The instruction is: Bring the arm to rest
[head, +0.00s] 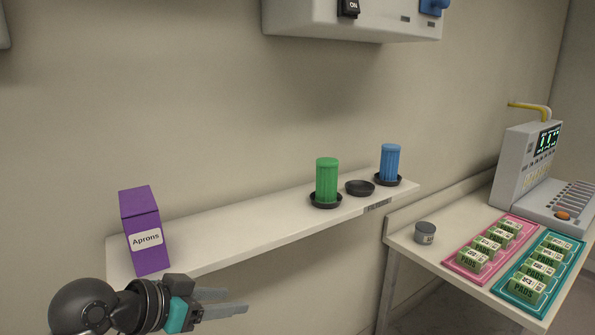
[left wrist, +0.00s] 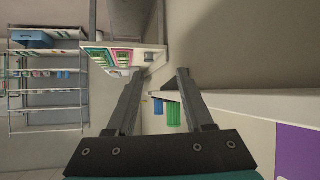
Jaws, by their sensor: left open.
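My left gripper (head: 235,301) is in the lower left of the head view, in front of and below the shelf's left end. Its fingers point right. In the left wrist view its two fingers (left wrist: 155,100) stand apart with nothing held between them. A purple Aprons box (head: 146,238) stands on the left end of the wall shelf (head: 235,235), just above my left gripper and apart from it. My right gripper does not show.
A green container (head: 327,182) and a blue container (head: 389,163) stand in dark holders on the shelf, with an empty dark holder (head: 359,188) between them. At right, a table (head: 447,237) holds a grey tin (head: 425,233), pink and teal trays of pads, and a monitor (head: 524,165).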

